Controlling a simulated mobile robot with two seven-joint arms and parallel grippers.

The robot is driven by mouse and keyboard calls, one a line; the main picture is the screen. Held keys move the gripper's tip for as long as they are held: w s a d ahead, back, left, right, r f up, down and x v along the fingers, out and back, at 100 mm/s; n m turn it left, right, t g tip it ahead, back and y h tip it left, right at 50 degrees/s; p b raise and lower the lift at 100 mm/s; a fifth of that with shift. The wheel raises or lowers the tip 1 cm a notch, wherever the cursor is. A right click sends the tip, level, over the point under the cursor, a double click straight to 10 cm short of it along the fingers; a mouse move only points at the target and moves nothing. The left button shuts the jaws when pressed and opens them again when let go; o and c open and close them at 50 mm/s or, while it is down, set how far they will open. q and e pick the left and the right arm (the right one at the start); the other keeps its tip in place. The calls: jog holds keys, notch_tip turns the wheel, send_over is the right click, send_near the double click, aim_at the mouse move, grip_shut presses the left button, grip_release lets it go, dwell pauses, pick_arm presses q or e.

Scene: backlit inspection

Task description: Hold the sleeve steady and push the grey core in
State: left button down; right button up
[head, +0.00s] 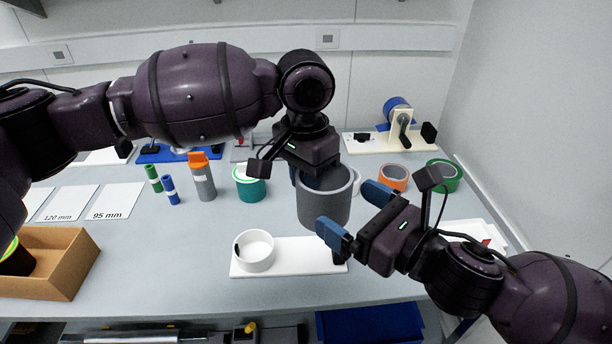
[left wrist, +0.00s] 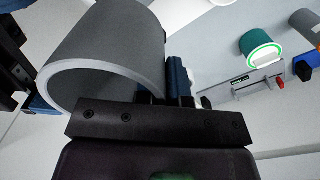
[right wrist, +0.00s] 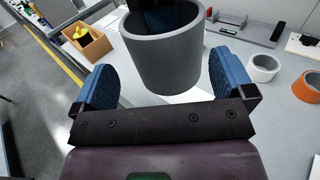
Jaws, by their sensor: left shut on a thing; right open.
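The grey core (head: 324,207) is a wide hollow tube, held upright above the bench. It also shows in the left wrist view (left wrist: 105,50) and the right wrist view (right wrist: 165,60). My left gripper (head: 313,177) is shut on it from above; its exact hold on the tube is partly hidden. My right gripper (head: 356,214) is open, its blue fingers pointing towards the core's right side, with nothing held. A short white ring (head: 254,262), possibly the sleeve, stands on the white board (head: 300,268), left of and below the core.
An orange ring (head: 394,178) and a green ring (head: 443,175) stand at the right. A teal roll (head: 250,188) and an orange-capped bottle (head: 202,178) stand at the left. A cardboard box (head: 62,280) is at the front left.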

jog(key=shift+s+d, duration=0.1)
jog(key=shift+v, duration=0.85)
